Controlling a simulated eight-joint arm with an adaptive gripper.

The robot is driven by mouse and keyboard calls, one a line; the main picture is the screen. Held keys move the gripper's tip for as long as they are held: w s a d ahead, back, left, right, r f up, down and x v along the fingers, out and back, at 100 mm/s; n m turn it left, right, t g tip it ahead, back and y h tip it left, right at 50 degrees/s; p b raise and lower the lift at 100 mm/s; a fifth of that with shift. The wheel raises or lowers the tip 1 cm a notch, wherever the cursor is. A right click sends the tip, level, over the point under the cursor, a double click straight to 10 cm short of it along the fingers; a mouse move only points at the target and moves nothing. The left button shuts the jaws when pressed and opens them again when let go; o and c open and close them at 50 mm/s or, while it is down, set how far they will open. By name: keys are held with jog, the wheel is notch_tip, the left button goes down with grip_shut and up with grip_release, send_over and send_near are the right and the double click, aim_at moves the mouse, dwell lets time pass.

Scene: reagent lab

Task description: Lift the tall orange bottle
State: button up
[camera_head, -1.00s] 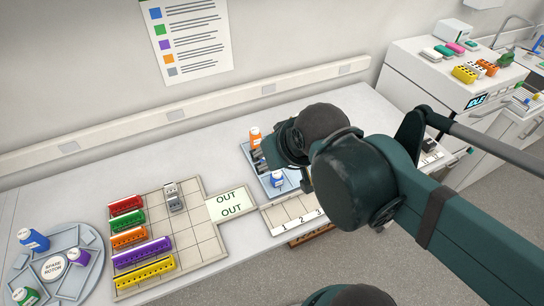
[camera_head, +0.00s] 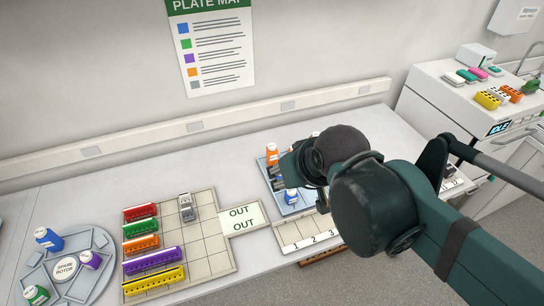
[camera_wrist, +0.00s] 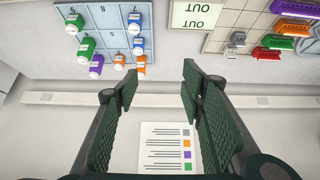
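An orange bottle with a white cap (camera_head: 272,154) stands at the back left corner of a blue tray (camera_head: 305,208) in the head view. In the wrist view, two orange bottles stand side by side at the tray's near-wall edge, one at the corner (camera_wrist: 141,66) and one beside it (camera_wrist: 119,61). Which is taller is hard to tell there. My gripper (camera_wrist: 158,88) is open and empty, its two fingers apart with bare table and wall between them. It is apart from the bottles. In the head view my arm hides its fingers and part of the tray.
Blue (camera_wrist: 134,23), green (camera_wrist: 86,48) and purple (camera_wrist: 96,67) bottles share the tray. A rack grid (camera_head: 205,240) with coloured strips and a round rotor plate (camera_head: 95,285) lie to the left. The table behind the tray is clear up to the wall rail (camera_head: 240,115).

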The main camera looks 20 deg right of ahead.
jog(key=shift+o, duration=0.5)
jog(key=shift+w+r, duration=0.1)
jog(key=shift+w, duration=0.05)
jog(key=m+g+h, duration=0.3)
jog(key=m+g, duration=0.3)
jog(key=m, duration=0.7)
send_over(268, 146)
jog(key=s+a, duration=0.2)
jog(key=s, duration=0.5)
notch_tip(268, 146, down, 10)
jog(key=w+f+m, duration=0.1)
jog(key=w+f, duration=0.1)
jog(key=f, duration=0.1)
jog(key=w+f+m+h, duration=0.1)
jog(key=w+f+m, duration=0.1)
jog(key=w+f+m+g, duration=0.1)
jog(key=w+f, duration=0.1)
jog(key=f, duration=0.1)
jog(key=shift+d+f, duration=0.35)
jog(key=shift+w+f+m+h, duration=0.35)
jog(key=shift+f+m, duration=0.15)
jog(key=shift+f, duration=0.25)
jog(key=shift+d, duration=0.1)
jog(key=shift+x, duration=1.25)
